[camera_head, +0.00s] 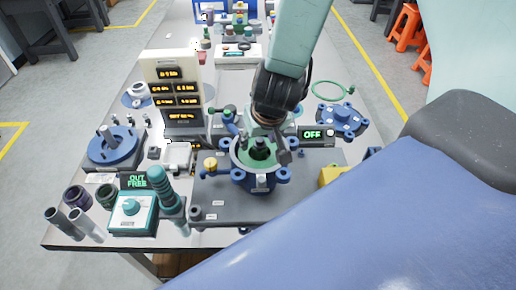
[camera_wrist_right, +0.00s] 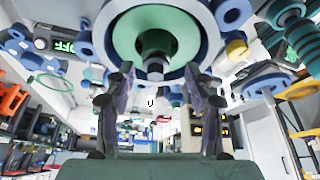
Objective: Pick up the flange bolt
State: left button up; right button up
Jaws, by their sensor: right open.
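A blue flanged housing (camera_head: 258,180) with a green ring and a dark centre stands on a dark grey plate. Blue lugs ring its rim; I cannot tell for sure which small part is the flange bolt. My right gripper (camera_head: 264,142) points down over the housing and hides part of its far rim. In the right wrist view, the two fingers of this gripper (camera_wrist_right: 159,75) are apart with nothing held between them, and the housing (camera_wrist_right: 203,25) fills the top beyond the tips. My left gripper is not in view.
A blue flange cover (camera_head: 340,118) and a green ring (camera_head: 330,91) lie right of the arm. A white display panel (camera_head: 175,85), a blue disc fixture (camera_head: 115,148) and a teal box (camera_head: 132,212) stand left. An OFF display (camera_head: 312,134) is close beside the gripper.

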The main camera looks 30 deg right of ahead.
jog(key=shift+w+d+f, duration=0.2)
jog(key=shift+d, duration=0.25)
jog(key=shift+c, duration=0.4)
jog(key=shift+s+a+r, duration=0.2)
jog(key=shift+s+a, duration=0.1)
jog(key=c, duration=0.4)
grip_shut()
